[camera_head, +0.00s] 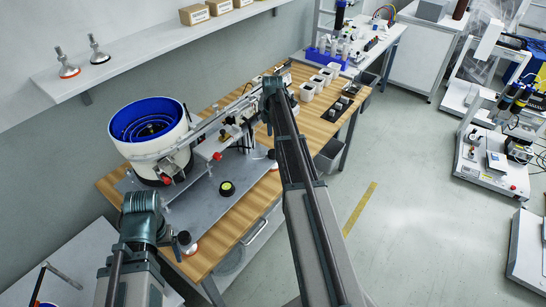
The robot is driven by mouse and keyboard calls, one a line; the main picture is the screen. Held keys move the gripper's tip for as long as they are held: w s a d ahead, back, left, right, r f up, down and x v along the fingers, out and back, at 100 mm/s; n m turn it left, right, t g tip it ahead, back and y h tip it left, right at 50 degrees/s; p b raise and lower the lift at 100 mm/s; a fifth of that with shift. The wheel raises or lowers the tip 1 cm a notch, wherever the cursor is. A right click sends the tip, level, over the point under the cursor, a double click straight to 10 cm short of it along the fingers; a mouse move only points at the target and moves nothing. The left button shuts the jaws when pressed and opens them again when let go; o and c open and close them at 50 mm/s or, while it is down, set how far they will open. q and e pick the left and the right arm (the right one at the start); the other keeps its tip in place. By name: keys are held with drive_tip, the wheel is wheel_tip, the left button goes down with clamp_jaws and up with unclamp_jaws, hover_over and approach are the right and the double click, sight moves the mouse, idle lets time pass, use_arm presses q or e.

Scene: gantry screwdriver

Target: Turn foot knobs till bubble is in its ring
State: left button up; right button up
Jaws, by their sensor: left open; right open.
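A grey plate (205,212) lies on the wooden bench and carries the white bowl feeder (150,128) with its blue inside. A round bubble level (227,188), black with a yellow-green centre, sits on the plate; its bubble is too small to place. A foot with a dark knob (184,238) and a red-and-white pad stands at the plate's near corner. Another foot (272,155) shows at the right edge, partly behind my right arm. My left gripper (141,203) is left of the near foot. My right gripper (272,88) is over the far part of the feeder rail. Both hold nothing visible; their fingertips are largely hidden.
A wall shelf (140,55) holds two spare feet and small cardboard boxes. White bins (308,91) and a dark block (338,108) stand farther along the bench. A red knob (216,156) is near the rail.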

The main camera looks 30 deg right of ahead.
sight(273, 152)
wheel_tip(273, 152, down, 8)
drive_tip(key=b, duration=0.6)
drive_tip(key=shift+r+b, duration=0.1)
drive_tip(key=shift+b, duration=0.25)
clamp_jaws()
